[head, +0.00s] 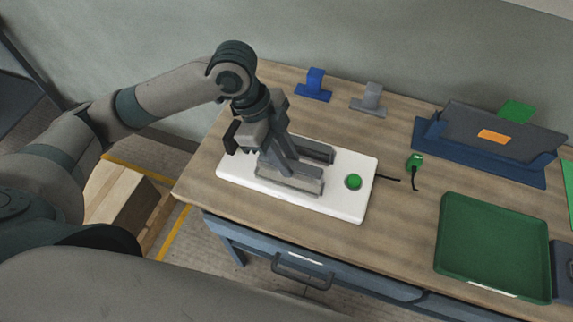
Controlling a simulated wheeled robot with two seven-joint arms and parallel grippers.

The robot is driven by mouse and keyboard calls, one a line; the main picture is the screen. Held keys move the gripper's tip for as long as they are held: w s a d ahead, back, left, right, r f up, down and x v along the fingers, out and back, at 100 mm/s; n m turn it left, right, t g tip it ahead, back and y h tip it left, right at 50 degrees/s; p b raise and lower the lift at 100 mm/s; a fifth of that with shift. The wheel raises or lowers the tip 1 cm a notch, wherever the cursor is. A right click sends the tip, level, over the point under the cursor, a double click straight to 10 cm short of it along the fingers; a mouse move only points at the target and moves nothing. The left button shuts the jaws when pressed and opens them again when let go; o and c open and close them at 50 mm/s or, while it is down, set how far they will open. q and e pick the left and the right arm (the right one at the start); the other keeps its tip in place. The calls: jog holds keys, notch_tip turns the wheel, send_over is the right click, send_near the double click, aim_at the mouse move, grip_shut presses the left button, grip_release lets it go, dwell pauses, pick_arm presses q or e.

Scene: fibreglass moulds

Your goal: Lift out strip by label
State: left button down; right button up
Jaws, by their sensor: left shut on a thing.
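A dark strip or panel (535,138) with an orange label (494,136) leans in a blue holder (480,163) at the right back of the table. My left gripper (288,170) is well to the left of it, pointing down over a white board (345,205). The gripper is shut on a grey part of the fixture (292,187) on that board; its fingers hide much of the contact. A green round button (353,182) sits at the board's right end. My right gripper is out of view.
A green tray (493,245) lies at the right front. A blue bracket (315,85) and a grey bracket (369,98) stand at the back. A small green connector (415,161) with a black cable lies mid-table. Bare wood (400,215) shows between board and tray.

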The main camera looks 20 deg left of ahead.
pick_arm(q)
jog(key=s+d+r+p, duration=0.4)
jog(key=s+r+p, duration=0.3)
jog(key=s+p, duration=0.4)
jog(key=shift+d+r+p, duration=0.15)
jog(key=shift+r+p, duration=0.1)
jog(key=shift+p, duration=0.5)
jog(key=shift+w+f, duration=0.1)
jog(key=shift+w, duration=0.05)
